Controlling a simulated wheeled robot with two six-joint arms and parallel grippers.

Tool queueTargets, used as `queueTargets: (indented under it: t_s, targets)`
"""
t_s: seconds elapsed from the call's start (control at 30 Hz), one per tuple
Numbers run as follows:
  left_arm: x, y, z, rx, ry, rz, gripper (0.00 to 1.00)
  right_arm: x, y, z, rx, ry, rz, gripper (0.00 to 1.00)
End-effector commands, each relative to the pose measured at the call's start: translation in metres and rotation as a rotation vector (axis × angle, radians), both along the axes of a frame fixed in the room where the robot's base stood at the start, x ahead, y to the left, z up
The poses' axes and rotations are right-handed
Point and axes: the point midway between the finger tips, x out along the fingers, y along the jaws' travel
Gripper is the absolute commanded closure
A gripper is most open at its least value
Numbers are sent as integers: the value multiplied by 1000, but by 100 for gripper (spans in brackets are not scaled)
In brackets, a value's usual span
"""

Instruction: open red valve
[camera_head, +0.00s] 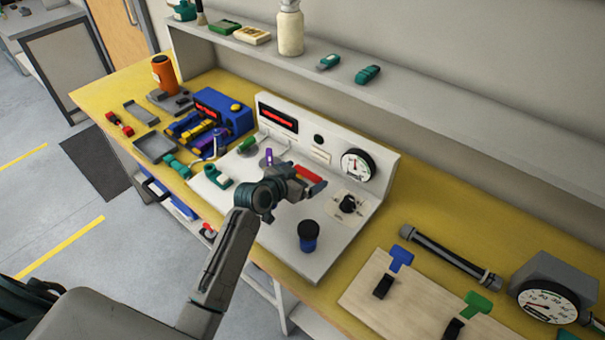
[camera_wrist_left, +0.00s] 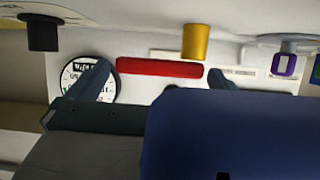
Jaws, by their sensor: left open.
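The red valve's handle (camera_head: 308,174) is a red bar over the white console, partly hidden behind my left gripper (camera_head: 306,182) in the head view. In the left wrist view, the red handle (camera_wrist_left: 160,67) lies level across the gap between the two fingers of my left gripper (camera_wrist_left: 158,69). The fingers are spread, one towards each end of the bar, and a small gap shows at each side. I cannot tell how far the fingertips are from the bar in depth. My right gripper is in neither view.
A green handle (camera_head: 247,145) and a purple handle (camera_head: 268,157) stand left of the red one. A round gauge (camera_head: 357,165), a black knob (camera_head: 348,204) and a blue, black-topped knob (camera_head: 308,237) are to its right. A large blue shape (camera_wrist_left: 235,135) blocks the lower wrist view.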

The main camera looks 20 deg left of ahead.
Motion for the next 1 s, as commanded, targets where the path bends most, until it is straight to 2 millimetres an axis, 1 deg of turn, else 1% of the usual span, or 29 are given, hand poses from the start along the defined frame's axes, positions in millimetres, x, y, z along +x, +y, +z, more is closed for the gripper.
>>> queueTargets:
  t_s: [0.17, 0.2, 0.27, 0.3, 0.43, 0.47, 0.5, 0.63, 0.9, 1.0]
  targets:
    - [0, 0, 0, 0, 0, 0, 0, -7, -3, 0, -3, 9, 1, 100]
    - [0, 0, 0, 0, 0, 0, 2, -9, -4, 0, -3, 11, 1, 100]
    - [0, 0, 0, 0, 0, 0, 14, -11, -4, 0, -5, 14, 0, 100]
    - [0, 0, 0, 0, 0, 0, 22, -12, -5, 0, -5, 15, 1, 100]
    - [0, 0, 0, 0, 0, 0, 47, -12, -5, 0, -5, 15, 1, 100]
    - [0, 0, 0, 0, 0, 0, 53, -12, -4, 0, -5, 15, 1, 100]
    - [0, 0, 0, 0, 0, 0, 55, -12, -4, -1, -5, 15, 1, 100]
    - [0, 2, -3, 2, 0, -22, 55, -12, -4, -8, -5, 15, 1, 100]
    - [-2, 9, -6, 1, -2, -191, 55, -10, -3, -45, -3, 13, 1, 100]
    - [-4, 10, -4, 1, -1, -240, 55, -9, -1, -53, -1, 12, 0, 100]
